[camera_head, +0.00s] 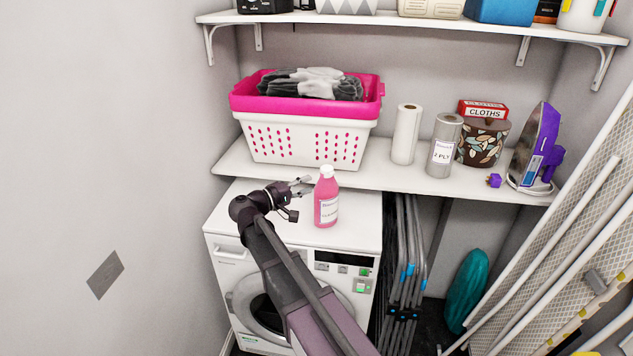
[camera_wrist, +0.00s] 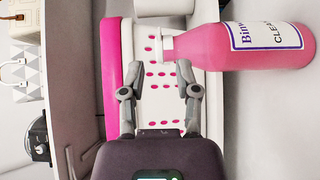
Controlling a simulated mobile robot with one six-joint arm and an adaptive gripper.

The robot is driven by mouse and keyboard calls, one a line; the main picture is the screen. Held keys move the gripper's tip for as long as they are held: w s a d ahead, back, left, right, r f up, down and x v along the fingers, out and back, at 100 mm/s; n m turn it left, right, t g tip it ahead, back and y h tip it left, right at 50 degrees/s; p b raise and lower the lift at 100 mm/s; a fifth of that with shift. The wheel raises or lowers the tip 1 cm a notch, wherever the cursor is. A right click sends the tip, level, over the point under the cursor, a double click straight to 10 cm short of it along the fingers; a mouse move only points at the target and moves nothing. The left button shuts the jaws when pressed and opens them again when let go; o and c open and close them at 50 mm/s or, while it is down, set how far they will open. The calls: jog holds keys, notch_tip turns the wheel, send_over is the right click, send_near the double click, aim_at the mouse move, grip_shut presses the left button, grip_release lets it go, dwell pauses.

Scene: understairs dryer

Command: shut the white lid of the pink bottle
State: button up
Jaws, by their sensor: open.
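The pink bottle (camera_head: 326,204) stands upright on top of the white washing machine, with a white label on its front. Its white lid (camera_head: 326,170) is at the top; whether it is shut tight cannot be told. In the wrist view the bottle (camera_wrist: 255,47) lies sideways across the picture, with the lid (camera_wrist: 168,47) at its left end. My gripper (camera_head: 303,190) is just left of the bottle, a little below lid height. It is open and empty. In the wrist view my gripper's (camera_wrist: 147,70) right finger is close to the lid and bottle shoulder; contact cannot be told.
A pink and white laundry basket (camera_head: 308,120) stands on the shelf behind, with paper rolls (camera_head: 406,134), a patterned pot (camera_head: 483,143) and a purple iron (camera_head: 537,150) to its right. The washing machine top (camera_head: 355,225) is clear around the bottle. Folded grey racks (camera_head: 403,250) stand at right.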

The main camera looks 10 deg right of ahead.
jog(key=shift+v, duration=1.05)
jog(key=s+d+f+m+g+y+p, duration=0.2)
jog(key=s+d+f+g+y, duration=0.35)
jog(key=s+d+f, duration=0.45)
jog(key=s+f+m+g+y+p, duration=0.2)
jog(key=s+f+m+y, duration=0.1)
jog(key=s+y, duration=0.7)
jog(key=shift+s+d+f+g, duration=0.3)
jog(key=shift+d+f+g, duration=0.1)
jog(key=shift+f, duration=0.2)
jog(key=shift+y, duration=0.25)
